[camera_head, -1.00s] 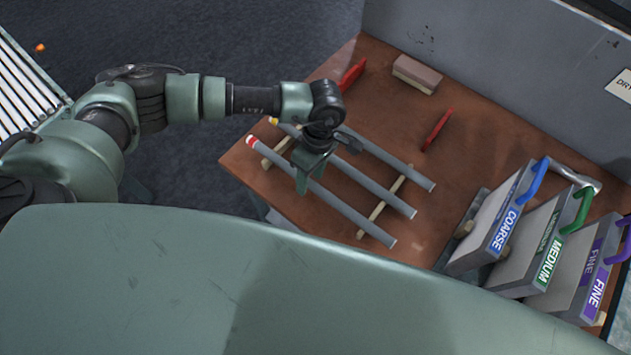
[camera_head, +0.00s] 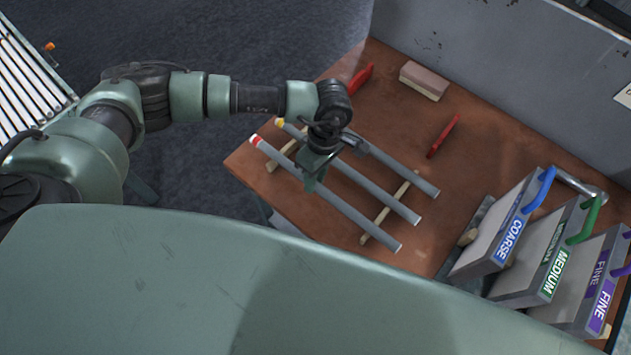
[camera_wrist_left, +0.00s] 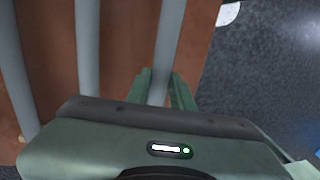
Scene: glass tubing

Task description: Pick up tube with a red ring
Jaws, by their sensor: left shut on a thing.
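The tube with a red ring (camera_head: 350,213) is a grey tube, the nearest of three in the head view, with its red and white end at the upper left. My left gripper (camera_head: 312,185) is over this tube, between its ringed end and its middle, and shut on it. In the left wrist view the gripper's two green fingers (camera_wrist_left: 160,95) stand on either side of the tube (camera_wrist_left: 169,45). The tube appears at about the level of the other two; I cannot tell whether it is clear of its supports. My right gripper is not in view.
A yellow-ringed tube (camera_head: 375,189) lies in the middle, with another grey tube (camera_head: 405,175) beyond it, across wooden strips (camera_head: 379,228). Labelled blocks, COARSE (camera_head: 497,232), MEDIUM (camera_head: 540,262) and FINE (camera_head: 585,290), stand at right. A brown block (camera_head: 424,80) and red tools (camera_head: 443,136) lie behind.

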